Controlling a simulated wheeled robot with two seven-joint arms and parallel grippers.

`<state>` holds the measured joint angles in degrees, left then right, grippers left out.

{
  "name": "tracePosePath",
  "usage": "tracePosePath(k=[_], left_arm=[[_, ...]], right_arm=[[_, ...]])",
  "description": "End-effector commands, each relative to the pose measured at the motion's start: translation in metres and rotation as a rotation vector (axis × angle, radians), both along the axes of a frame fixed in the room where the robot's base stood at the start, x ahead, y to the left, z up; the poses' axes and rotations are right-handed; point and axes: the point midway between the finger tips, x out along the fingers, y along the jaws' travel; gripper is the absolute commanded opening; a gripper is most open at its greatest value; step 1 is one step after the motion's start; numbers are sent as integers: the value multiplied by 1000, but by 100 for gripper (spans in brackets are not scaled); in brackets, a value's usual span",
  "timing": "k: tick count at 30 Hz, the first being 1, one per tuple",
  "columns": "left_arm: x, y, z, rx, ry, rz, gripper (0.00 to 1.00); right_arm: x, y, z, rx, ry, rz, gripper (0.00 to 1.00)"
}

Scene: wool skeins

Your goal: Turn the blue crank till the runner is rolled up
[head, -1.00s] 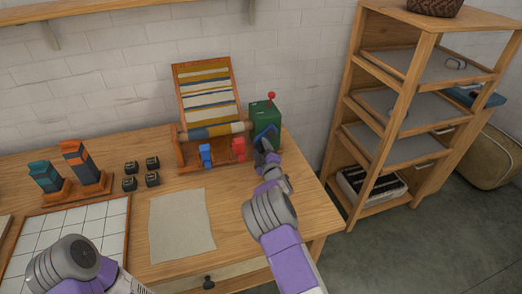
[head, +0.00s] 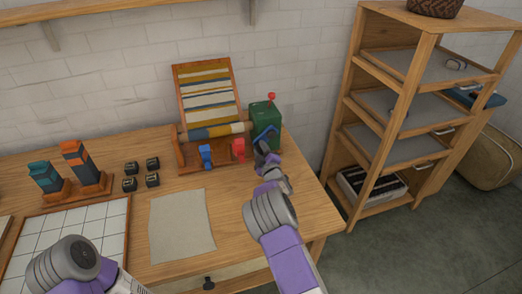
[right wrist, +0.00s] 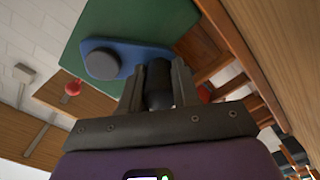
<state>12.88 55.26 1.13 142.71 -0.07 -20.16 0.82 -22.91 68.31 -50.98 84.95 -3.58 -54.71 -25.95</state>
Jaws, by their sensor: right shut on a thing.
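The blue crank (head: 265,134) is on the side of a green box (head: 265,115) at the right of a wooden winding stand (head: 181,158). In the right wrist view the blue crank arm (right wrist: 130,50) shows its dark round hub and a black handle (right wrist: 159,78). My right gripper (right wrist: 158,88) is shut on this handle, one finger on each side. It also shows in the head view (head: 262,150). The striped runner (head: 207,88) lies on a sloping board, above a roller (head: 216,131) wrapped in striped cloth. My left gripper is out of view; only its arm shows.
A blue clip-like piece (head: 206,155) and a red one (head: 238,149) sit at the stand's front. Several black blocks (head: 130,184), a cloth sheet (head: 182,226) and a tiled tray (head: 119,227) lie left. A wooden shelf (head: 428,45) stands right of the table.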

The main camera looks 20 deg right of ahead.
Motion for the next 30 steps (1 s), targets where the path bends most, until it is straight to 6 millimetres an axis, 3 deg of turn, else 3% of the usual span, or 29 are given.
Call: tracePosePath(k=[19,30], left_arm=[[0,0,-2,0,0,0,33],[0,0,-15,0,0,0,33]], right_arm=[[0,0,6,61,-5,-3,0],[0,6,21,322,1,-5,0]])
